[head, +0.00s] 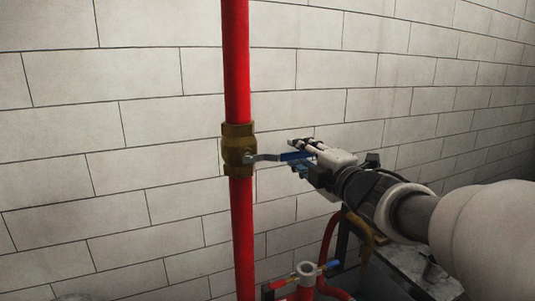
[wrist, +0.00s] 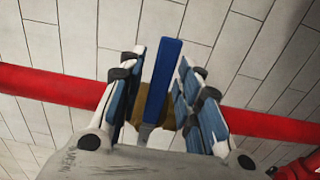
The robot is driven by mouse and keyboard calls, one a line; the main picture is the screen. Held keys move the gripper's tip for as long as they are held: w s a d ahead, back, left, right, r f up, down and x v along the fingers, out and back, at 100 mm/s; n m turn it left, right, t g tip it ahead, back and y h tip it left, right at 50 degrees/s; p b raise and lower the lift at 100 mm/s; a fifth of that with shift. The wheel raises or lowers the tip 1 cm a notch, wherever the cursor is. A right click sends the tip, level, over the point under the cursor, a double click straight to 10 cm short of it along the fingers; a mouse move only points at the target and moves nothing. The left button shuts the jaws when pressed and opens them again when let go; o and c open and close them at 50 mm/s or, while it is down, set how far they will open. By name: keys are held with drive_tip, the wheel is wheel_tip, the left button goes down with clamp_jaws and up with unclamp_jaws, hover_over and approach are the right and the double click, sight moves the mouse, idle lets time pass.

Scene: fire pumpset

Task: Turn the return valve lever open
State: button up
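The return valve is a brass body (head: 238,150) on a vertical red pipe (head: 236,60) in the head view. Its lever, with a blue handle (head: 296,156), points right from the valve, roughly across the pipe. My gripper (head: 300,152) is at the handle's outer end. In the wrist view the blue handle (wrist: 163,82) stands between the two fingers of my gripper (wrist: 164,75), with a visible gap on each side. The fingers are open and do not appear to touch it. The brass body is mostly hidden behind the handle and fingers there.
A pale block wall (head: 130,130) stands behind the pipe. Below are more red pipes with a smaller blue-handled valve (head: 330,265), a round fitting (head: 306,268) and a grey surface (head: 415,270) at lower right. The space left of the pipe is clear.

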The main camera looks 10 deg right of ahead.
drive_tip(key=shift+w, duration=0.1)
clamp_jaws()
idle(0.3)
drive_tip(key=shift+r, duration=0.1)
drive_tip(key=shift+a+r+n+b, duration=0.15)
drive_tip(key=shift+r+n+b, duration=0.35)
drive_tip(key=shift+r+n, duration=0.55)
drive_tip(key=r+n, duration=0.1)
drive_tip(key=a+r+n+b, duration=0.1)
drive_tip(key=r+n, duration=0.1)
drive_tip(key=a+r+n, duration=0.1)
drive_tip(key=r+n, duration=0.1)
drive_tip(key=shift+s+n, duration=0.25)
drive_tip(key=shift+s, duration=0.15)
drive_tip(key=s+a+r+n+b, duration=0.1)
drive_tip(key=a+r+n, duration=0.3)
drive_tip(key=a+n, duration=0.4)
drive_tip(key=shift+s+a+n+b, duration=0.4)
drive_tip(key=shift+s+n, duration=0.5)
drive_tip(key=shift+n, duration=0.4)
